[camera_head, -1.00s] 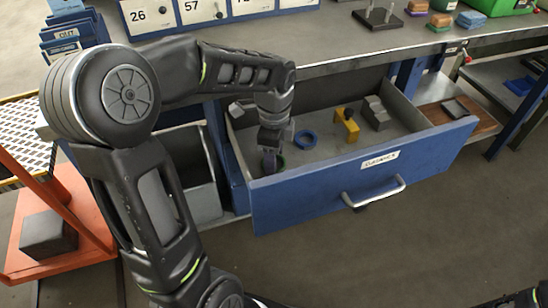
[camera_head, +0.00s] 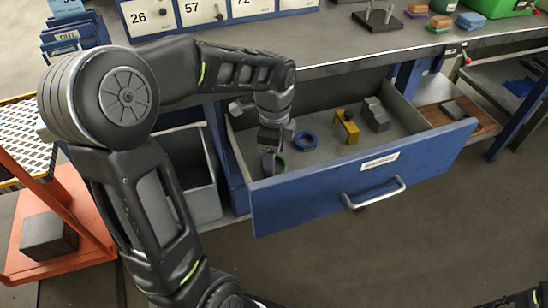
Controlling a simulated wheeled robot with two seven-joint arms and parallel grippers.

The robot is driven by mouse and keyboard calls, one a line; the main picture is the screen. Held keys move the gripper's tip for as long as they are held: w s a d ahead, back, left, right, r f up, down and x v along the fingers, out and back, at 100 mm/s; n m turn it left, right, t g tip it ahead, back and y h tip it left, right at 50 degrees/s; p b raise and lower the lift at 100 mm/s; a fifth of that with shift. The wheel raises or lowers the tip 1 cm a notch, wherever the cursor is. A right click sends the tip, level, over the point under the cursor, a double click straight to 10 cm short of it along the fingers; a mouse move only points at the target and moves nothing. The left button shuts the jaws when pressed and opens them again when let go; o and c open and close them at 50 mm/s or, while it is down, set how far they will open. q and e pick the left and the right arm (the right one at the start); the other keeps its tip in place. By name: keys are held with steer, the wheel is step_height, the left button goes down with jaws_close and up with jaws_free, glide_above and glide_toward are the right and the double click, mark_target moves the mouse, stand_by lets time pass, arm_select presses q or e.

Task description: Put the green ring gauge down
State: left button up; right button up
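The green ring gauge (camera_head: 281,163) is low in the left part of the open blue drawer (camera_head: 330,192), partly hidden by my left gripper (camera_head: 270,163). My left gripper points down into the drawer at the ring's left side. Its fingers are small and dark here, so I cannot tell whether they are open or closed on the ring, or whether the ring rests on the drawer floor. A blue ring (camera_head: 305,141) lies on the drawer floor, right of and behind the green one. My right gripper is out of view.
A yellow gauge block (camera_head: 347,127) and a grey stepped block (camera_head: 376,114) stand farther right in the drawer. The drawer's labelled front wall with its handle (camera_head: 374,194) is close in front of the gripper. Bare drawer floor lies right of the rings.

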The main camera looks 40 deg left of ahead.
arm_select(q)
step_height(320, 180, up, 11)
steer(key=p, duration=0.2)
steer(key=shift+r, duration=0.2)
stand_by(1.5)
